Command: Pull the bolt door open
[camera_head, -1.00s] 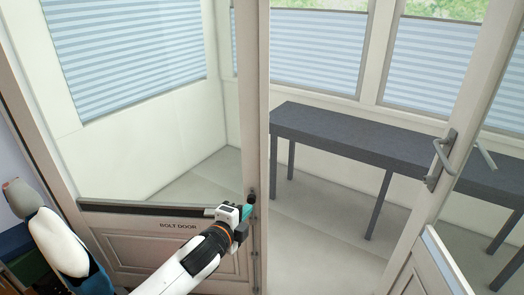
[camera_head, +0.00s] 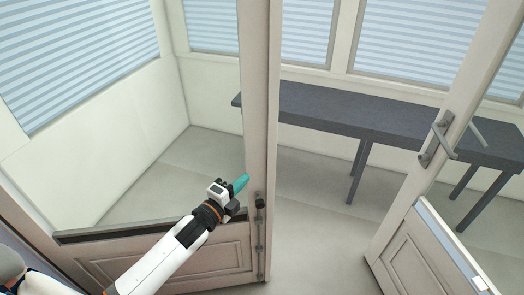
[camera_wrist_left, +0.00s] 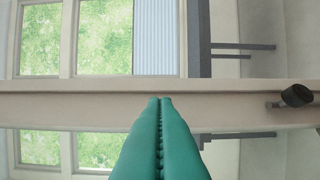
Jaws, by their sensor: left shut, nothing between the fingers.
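The bolt door (camera_head: 180,258) is the left leaf, with a lower panel and a large glass pane above. Its edge stile carries a dark round knob (camera_head: 260,203) with a thin bolt rod running down below it. The knob (camera_wrist_left: 297,95) also shows at the right in the left wrist view. My left gripper (camera_head: 241,183) has teal fingers, shut and empty, a little left of and above the knob in the head view. In the left wrist view the fingers (camera_wrist_left: 160,102) point at the pale door stile; contact cannot be told. My right gripper is out of view.
The other door leaf (camera_head: 415,205) stands at an angle on the right, with a lever handle (camera_head: 438,138). Between the leaves is a gap with clear floor (camera_head: 310,235). A dark grey bench (camera_head: 340,108) stands beyond, under windows with blinds.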

